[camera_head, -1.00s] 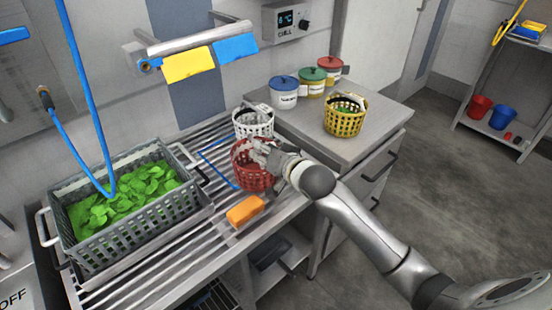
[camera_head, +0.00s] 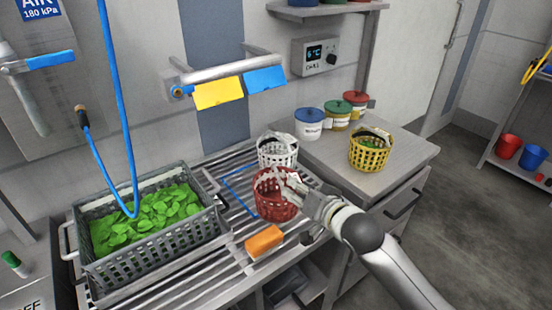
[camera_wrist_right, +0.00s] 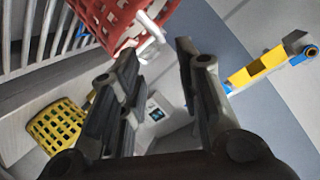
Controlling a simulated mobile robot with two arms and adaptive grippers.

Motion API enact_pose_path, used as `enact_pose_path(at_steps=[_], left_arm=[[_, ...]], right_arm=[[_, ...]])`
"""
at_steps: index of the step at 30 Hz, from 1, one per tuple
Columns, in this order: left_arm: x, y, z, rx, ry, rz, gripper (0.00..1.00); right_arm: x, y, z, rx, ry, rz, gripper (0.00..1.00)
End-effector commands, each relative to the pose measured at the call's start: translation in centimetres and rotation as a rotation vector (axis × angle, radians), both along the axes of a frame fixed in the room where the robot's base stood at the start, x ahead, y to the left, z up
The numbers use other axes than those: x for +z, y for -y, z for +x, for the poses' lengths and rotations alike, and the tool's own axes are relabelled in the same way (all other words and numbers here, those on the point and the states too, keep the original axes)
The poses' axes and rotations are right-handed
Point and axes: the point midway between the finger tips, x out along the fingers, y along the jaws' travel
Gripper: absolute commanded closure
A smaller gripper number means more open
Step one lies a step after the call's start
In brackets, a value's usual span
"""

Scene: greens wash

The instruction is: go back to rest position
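My right gripper (camera_head: 290,188) is at the right side of the red basket (camera_head: 272,200), which stands upright on the slatted metal rack. In the right wrist view, my right gripper (camera_wrist_right: 157,52) has its two fingers apart with nothing held between them. The red basket (camera_wrist_right: 108,18) is beyond the left finger there, its pale handle close to the fingertips. Whether a finger touches the basket is hard to tell. My left gripper is not in view.
A white basket (camera_head: 279,145) stands behind the red one. An orange block (camera_head: 264,242) lies in front on the rack. A grey crate (camera_head: 165,256) of green leaves is at left. A yellow basket (camera_head: 368,158) and several lidded tubs are on the right counter.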

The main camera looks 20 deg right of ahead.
Motion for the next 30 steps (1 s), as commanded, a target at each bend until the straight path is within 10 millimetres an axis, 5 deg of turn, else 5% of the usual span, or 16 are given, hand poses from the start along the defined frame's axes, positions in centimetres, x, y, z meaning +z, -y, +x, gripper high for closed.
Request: enact_pose_path(at_steps=[5, 8, 15, 21, 28, 30], left_arm=[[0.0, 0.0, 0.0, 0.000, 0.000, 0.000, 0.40], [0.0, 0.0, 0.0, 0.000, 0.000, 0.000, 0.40], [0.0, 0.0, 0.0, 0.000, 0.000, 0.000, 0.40], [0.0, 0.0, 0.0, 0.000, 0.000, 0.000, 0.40], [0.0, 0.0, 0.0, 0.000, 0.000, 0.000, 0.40], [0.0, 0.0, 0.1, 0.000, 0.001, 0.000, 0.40]], right_arm=[[-1.2, -0.3, -1.0, 0.006, -0.029, -0.026, 0.69], [-4.1, -0.8, -3.5, 0.024, -0.106, -0.098, 0.69], [-12.5, -1.6, -15.0, 0.146, -0.413, -0.374, 0.69], [-15.9, -1.5, -23.4, 0.277, -0.622, -0.520, 0.69], [-17.4, -1.3, -31.7, 0.429, -0.816, -0.616, 0.69], [-19.3, -1.3, -30.6, 0.428, -0.812, -0.620, 0.69]])
